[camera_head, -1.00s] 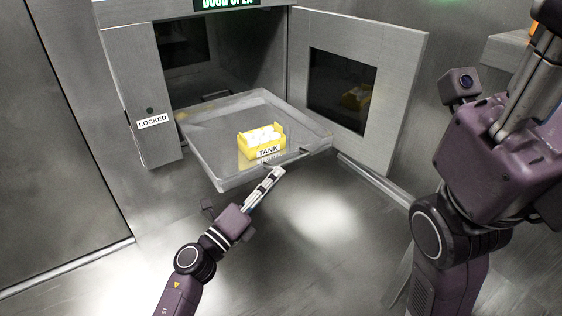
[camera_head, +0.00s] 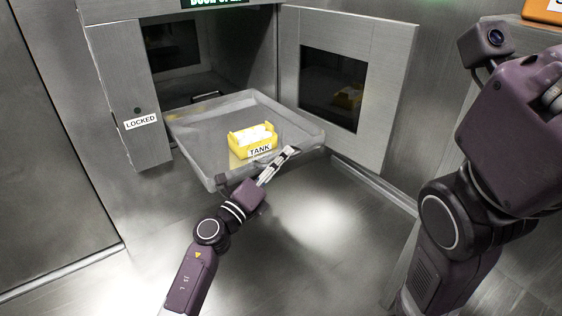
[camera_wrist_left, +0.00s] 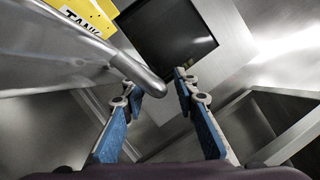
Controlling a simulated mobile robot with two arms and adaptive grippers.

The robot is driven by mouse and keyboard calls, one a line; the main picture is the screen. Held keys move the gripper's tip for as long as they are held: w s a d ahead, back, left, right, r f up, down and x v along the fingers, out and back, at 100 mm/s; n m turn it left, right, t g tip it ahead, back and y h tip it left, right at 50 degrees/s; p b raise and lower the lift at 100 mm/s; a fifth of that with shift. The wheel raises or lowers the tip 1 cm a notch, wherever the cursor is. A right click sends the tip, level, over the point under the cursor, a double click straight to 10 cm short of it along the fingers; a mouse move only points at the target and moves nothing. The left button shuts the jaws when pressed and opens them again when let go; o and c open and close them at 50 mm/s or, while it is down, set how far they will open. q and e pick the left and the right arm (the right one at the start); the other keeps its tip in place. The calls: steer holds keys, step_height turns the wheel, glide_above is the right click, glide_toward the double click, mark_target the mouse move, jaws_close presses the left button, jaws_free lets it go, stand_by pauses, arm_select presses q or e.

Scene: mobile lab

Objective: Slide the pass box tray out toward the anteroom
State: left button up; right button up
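The clear pass box tray (camera_head: 195,150) sticks out of the open pass box (camera_head: 235,55). A yellow bin labelled TANK (camera_head: 252,144) with white items stands on it. My left gripper (camera_head: 288,152) is at the tray's front edge, right of the bin. In the left wrist view my left gripper (camera_wrist_left: 160,92) has its blue-padded fingers apart. A grey rounded bar or edge (camera_wrist_left: 140,75) runs between them; I cannot tell whether they touch it. The tray's front handle is mostly hidden behind this gripper. My right gripper (camera_head: 553,97) is largely cut off at the right edge, its fingers unclear.
The pass box door (camera_head: 387,95) stands open at the right of the tray. My right arm fills the right side. The floor below the tray is clear. An orange object (camera_head: 545,12) is at top right.

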arm_select(q)
jaws_close()
stand_by(0.3)
steer(key=shift+w+a, duration=0.5)
steer(key=shift+w, duration=0.05)
jaws_free()
